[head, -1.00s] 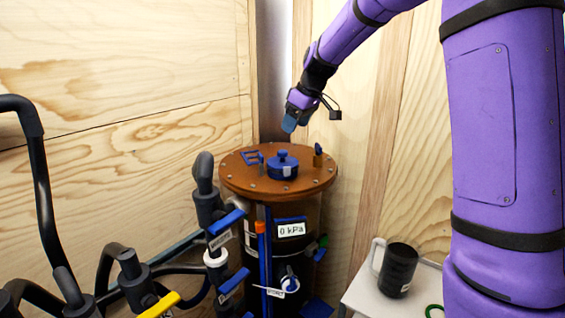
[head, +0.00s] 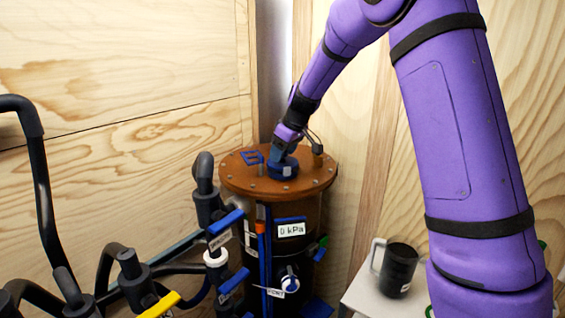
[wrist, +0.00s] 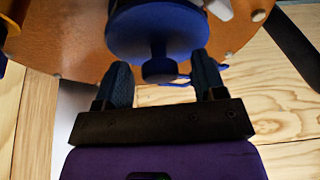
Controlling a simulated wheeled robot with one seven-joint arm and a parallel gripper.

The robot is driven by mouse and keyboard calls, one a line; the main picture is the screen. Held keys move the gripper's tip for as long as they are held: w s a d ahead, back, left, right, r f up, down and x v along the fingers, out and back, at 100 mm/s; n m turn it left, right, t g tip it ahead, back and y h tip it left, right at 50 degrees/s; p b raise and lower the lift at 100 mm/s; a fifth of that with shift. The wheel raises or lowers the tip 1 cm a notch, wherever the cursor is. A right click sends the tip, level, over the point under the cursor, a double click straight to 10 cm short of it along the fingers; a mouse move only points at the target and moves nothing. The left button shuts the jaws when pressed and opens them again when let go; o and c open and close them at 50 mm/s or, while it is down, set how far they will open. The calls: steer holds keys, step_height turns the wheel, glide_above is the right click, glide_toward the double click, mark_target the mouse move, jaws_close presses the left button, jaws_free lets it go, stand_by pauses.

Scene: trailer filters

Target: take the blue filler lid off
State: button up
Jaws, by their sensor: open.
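The blue filler lid (head: 284,172) sits on the brown round top plate (head: 239,180) of the black filter tank. In the wrist view the blue lid (wrist: 160,36) has a round knob (wrist: 158,70) projecting toward me. My gripper (head: 282,152) is at the lid from above, and hides most of its knob in the head view. In the wrist view my gripper (wrist: 160,76) is open, one finger on each side of the knob, with gaps visible between the fingers and the knob.
Black pipes with blue valve handles (head: 226,222) are at left. A dark mug (head: 398,270) stands on a white table at right. Wooden walls close in behind.

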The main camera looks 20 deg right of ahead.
steer(key=shift+w+f, duration=0.1)
steer(key=shift+f, duration=0.15)
steer(key=c, duration=1)
steer(key=shift+r, duration=0.1)
